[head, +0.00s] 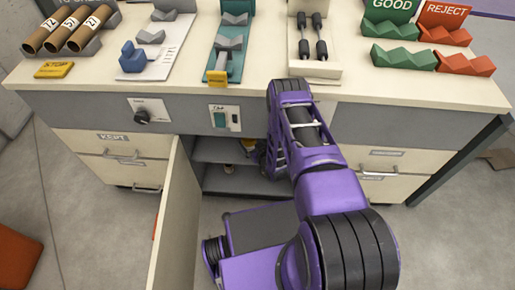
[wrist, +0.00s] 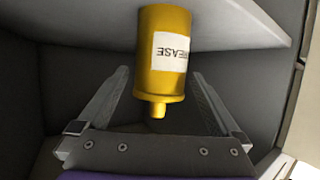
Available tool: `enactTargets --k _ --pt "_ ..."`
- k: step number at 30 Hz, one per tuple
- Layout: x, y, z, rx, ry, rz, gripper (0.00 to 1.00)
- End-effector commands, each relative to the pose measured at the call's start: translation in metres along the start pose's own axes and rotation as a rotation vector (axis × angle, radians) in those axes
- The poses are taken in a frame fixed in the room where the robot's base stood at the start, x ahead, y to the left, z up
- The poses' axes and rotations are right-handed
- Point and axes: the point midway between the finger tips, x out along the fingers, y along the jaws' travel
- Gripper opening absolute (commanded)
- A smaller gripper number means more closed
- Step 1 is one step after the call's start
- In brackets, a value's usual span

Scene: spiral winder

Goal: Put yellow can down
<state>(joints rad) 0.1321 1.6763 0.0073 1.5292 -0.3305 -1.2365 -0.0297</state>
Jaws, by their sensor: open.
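The yellow can (wrist: 165,60), with a white label reading GREASE, shows in the wrist view, which looks upside down. Its base is toward a pale shelf surface (wrist: 90,22) and its narrow nozzle points away from it. My gripper (wrist: 160,76) is open, with one finger on each side of the can and gaps visible between fingers and can. In the head view my arm reaches into the open cabinet under the bench, and a small yellow patch of the can (head: 247,144) shows beside my wrist. The gripper's fingers are mostly hidden there.
The cabinet door (head: 176,215) stands open at the left of the opening. The cabinet's inner shelf (head: 213,150) is partly visible. The bench top (head: 130,82) above carries cardboard tubes (head: 68,30), a teal fixture (head: 229,45), and green (head: 403,57) and red (head: 463,64) racks.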

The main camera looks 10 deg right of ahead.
Motion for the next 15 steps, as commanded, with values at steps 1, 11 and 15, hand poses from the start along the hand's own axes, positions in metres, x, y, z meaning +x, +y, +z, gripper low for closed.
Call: enactTargets --k 1,11,15 --pt "-0.013 0.000 -0.002 0.001 -0.004 0.001 1.00" --pt "-0.078 0.000 -0.001 0.000 -0.002 0.000 1.00" --pt "-0.092 0.000 -0.001 0.000 -0.001 -0.001 1.00"
